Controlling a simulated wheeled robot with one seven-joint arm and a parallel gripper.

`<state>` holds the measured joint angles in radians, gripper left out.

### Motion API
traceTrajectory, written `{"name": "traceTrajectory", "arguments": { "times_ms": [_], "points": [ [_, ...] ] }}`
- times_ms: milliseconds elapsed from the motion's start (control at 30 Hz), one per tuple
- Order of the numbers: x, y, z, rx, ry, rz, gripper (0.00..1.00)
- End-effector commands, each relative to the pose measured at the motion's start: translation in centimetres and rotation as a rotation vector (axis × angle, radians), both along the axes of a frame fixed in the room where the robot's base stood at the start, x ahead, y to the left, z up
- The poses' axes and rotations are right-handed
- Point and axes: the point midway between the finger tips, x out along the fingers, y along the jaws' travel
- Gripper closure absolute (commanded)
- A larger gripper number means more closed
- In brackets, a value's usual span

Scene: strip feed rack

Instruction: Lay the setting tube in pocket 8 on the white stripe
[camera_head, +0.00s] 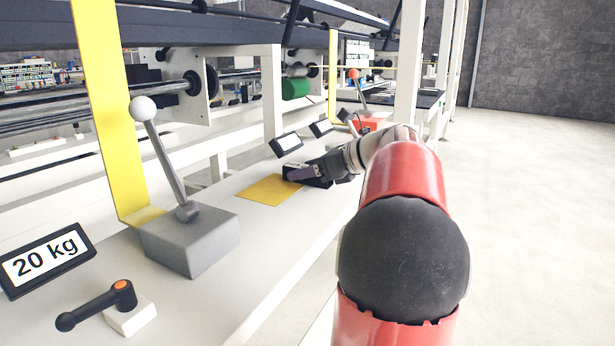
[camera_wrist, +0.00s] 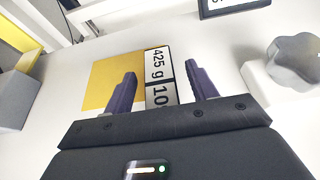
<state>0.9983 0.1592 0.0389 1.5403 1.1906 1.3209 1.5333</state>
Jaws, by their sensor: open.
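My gripper (camera_wrist: 161,72) is open, its two purple fingers pointing down towards the white bench top. In the head view my gripper (camera_head: 299,174) is small and low over the bench. A dark block with white labels (camera_wrist: 156,62), reading "425 g" and a partly hidden "10", lies between the fingers, with a gap on either side. The gripper body hides its near end. A yellow mat (camera_wrist: 103,72) lies beside it to the left, and this mat also shows in the head view (camera_head: 265,191). I cannot make out a setting tube, a numbered pocket or a white stripe.
A grey box with a white-ball lever (camera_head: 190,240) stands nearer on the bench. A "20 kg" sign (camera_head: 46,259) and a black clamp handle (camera_head: 97,304) are at lower left. A grey knob (camera_wrist: 295,62) is right of the gripper. Open floor lies right of the bench.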

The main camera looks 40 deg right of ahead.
Motion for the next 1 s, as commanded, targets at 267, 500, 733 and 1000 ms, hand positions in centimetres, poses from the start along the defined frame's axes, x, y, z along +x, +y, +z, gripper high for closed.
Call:
{"name": "traceTrajectory", "arguments": {
  "times_ms": [267, 500, 733, 1000],
  "points": [
    [0.11, 0.03, -0.04, 0.0, 0.0, -0.001, 0.48],
    [0.09, 0.04, -0.03, 0.0, 0.0, -0.001, 0.79],
    [0.09, 0.05, 0.09, -0.001, -0.001, -0.001, 1.0],
    [0.09, 0.05, 0.33, 0.0, -0.002, -0.001, 1.0]
  ]
}}
